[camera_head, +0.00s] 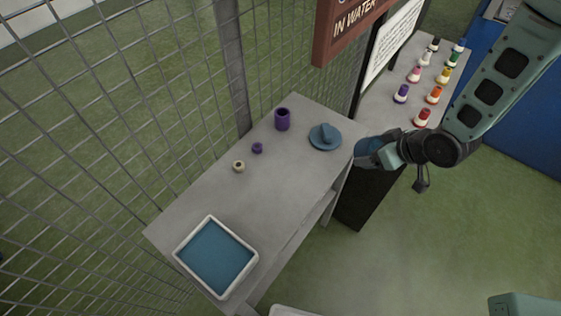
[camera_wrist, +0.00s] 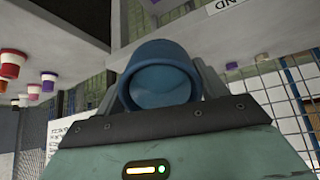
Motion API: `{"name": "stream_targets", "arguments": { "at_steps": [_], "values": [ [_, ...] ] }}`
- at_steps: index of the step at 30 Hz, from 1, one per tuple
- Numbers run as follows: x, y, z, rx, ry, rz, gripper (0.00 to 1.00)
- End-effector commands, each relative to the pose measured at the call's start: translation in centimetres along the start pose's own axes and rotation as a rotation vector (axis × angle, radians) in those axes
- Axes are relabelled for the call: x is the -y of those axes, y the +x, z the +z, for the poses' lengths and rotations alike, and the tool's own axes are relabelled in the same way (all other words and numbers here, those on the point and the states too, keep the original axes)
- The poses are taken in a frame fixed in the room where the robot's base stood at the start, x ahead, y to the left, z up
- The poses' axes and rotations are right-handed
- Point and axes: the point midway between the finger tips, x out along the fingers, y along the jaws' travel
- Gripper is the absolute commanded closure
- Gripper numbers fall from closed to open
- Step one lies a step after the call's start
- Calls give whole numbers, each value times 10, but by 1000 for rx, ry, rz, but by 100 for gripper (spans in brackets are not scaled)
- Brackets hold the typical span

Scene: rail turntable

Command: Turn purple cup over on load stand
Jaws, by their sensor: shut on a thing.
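The purple cup (camera_head: 282,120) stands on the grey table by the mesh fence in the head view, with what looks like its dark opening on top. My gripper (camera_head: 372,152) is off the table's right end, well to the right of the purple cup. It is shut on a blue round cup-like thing (camera_head: 367,146). In the wrist view this blue thing (camera_wrist: 160,84) fills the space between the fingers, its round hollow end towards the camera. The grey table (camera_head: 205,190) bears the purple cup; I cannot tell whether it is the load stand.
A blue lid-like disc with a raised handle (camera_head: 324,137) lies right of the purple cup. Several coloured cups stand on a back table (camera_head: 378,117). A red sign (camera_head: 325,45) overhangs.

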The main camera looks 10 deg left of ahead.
Motion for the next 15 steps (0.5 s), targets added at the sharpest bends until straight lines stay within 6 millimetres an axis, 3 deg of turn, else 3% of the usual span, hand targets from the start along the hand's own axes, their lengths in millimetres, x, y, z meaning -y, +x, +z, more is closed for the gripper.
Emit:
{"name": "stream_targets", "arguments": {
  "at_steps": [8, 15],
  "values": [
    [72, 26, -38, -338, -207, -227, 55],
    [162, 26, -75, -672, -324, -491, 55]
  ]
}}
